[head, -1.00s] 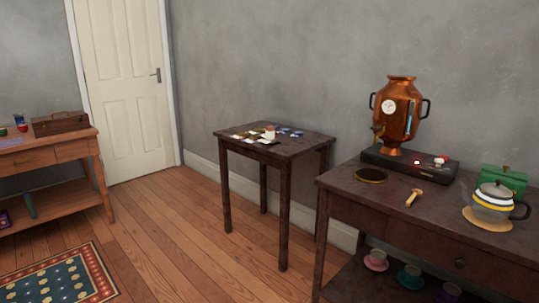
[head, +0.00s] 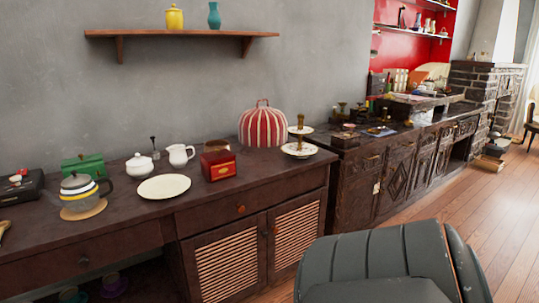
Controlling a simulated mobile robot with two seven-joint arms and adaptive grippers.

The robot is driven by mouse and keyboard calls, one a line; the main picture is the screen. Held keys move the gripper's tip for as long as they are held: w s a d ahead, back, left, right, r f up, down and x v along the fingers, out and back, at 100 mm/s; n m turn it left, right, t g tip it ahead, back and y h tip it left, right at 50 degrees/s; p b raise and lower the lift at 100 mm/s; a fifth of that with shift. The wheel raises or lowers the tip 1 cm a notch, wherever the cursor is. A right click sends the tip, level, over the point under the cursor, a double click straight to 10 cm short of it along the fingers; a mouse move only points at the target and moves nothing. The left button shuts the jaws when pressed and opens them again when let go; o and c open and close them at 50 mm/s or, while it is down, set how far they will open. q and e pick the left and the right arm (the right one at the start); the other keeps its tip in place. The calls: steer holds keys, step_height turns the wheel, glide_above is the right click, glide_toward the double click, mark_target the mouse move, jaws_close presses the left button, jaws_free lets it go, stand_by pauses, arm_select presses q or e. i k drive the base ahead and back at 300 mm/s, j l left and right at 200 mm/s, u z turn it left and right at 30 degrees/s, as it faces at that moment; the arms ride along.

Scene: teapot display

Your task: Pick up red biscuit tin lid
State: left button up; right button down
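A small red tin (head: 219,165) with a gold label on its front stands on the dark wooden sideboard (head: 130,208). Neither of my grippers is in view.
A grey teapot (head: 78,188), green box (head: 84,168), white sugar bowl (head: 139,166) and white jug (head: 180,155) stand left of the tin. A two-tier stand (head: 299,149) is at right. A dark padded chair back (head: 385,262) fills the lower right foreground.

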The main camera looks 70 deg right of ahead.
mark_target(218, 155)
steer(key=z, duration=1.8)
